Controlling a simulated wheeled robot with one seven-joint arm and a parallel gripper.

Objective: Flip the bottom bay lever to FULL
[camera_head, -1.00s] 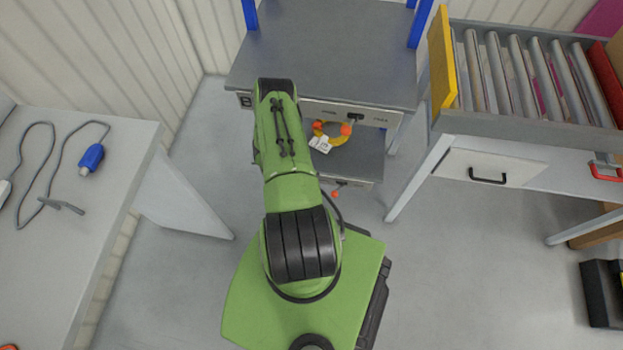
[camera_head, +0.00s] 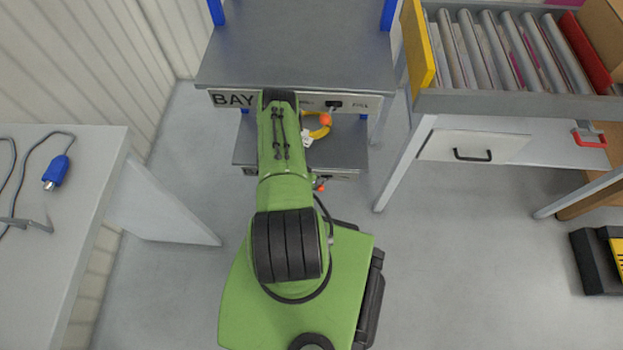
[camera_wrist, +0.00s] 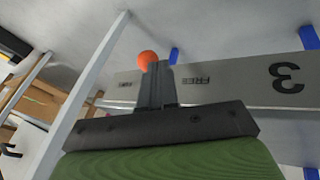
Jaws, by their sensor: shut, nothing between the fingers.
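The bottom bay lever has an orange ball knob (camera_head: 320,187) on the front of the rack's lower shelf, just right of my arm. In the wrist view the orange knob (camera_wrist: 146,59) shows just beyond my gripper's fingertips (camera_wrist: 155,70). The front plate (camera_wrist: 230,88) there carries an upside-down "3" and "FREE", with a smaller unclear marking left of the fingers. My gripper is shut and empty, its fingers overlapping the knob's edge in that view. I cannot tell whether they touch it. The lever's stem is hidden by the fingers. My arm hides the gripper in the head view.
A higher lever with an orange knob (camera_head: 325,119) hangs from the upper shelf (camera_head: 305,60), marked "BAY". A yellow ring (camera_head: 318,130) lies on the shelf below. A roller table (camera_head: 500,103) stands right, a grey table (camera_head: 85,220) left.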

